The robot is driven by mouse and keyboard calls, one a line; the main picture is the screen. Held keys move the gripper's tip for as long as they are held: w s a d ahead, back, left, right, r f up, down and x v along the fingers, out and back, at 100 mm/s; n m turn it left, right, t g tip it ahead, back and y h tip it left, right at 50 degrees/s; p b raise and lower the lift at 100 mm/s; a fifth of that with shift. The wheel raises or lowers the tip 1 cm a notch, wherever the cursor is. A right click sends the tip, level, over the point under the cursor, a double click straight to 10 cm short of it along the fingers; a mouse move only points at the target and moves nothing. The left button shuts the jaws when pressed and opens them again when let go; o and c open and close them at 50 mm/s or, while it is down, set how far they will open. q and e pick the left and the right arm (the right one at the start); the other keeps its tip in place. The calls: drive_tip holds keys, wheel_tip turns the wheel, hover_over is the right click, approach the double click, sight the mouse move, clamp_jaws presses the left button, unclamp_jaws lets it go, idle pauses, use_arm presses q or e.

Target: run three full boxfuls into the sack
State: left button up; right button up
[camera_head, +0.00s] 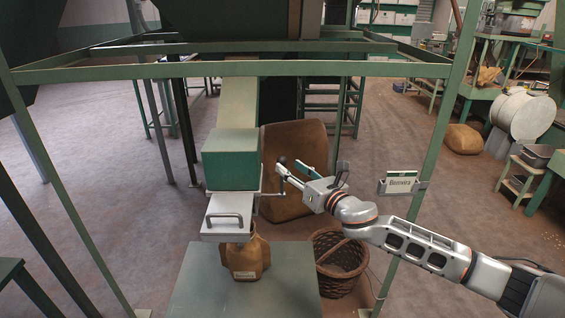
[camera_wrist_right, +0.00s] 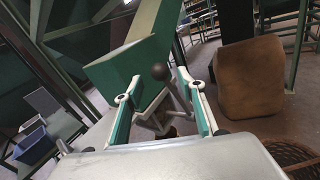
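The green measuring box (camera_head: 230,160) sits under a pale chute (camera_head: 238,103). Below it is a grey slide with a handle (camera_head: 228,220). A small brown sack (camera_head: 246,258) stands upright under the slide, its mouth hidden by it. A lever with a dark ball knob (camera_head: 282,160) is at the box's right side; the knob also shows in the wrist view (camera_wrist_right: 160,72). My right gripper (camera_head: 291,170) is open at the lever, the knob showing between its fingers (camera_wrist_right: 160,98); contact cannot be told. My left gripper is out of view.
The sack stands on a green table (camera_head: 190,285). A large brown sack (camera_head: 312,150) stands behind the gripper, and a wicker basket (camera_head: 341,262) is on the floor. A green frame (camera_head: 230,69) surrounds the chute. A labelled card (camera_head: 402,182) hangs on the right post.

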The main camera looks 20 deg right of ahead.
sight(285, 164)
drive_tip(key=x, duration=0.5)
clamp_jaws()
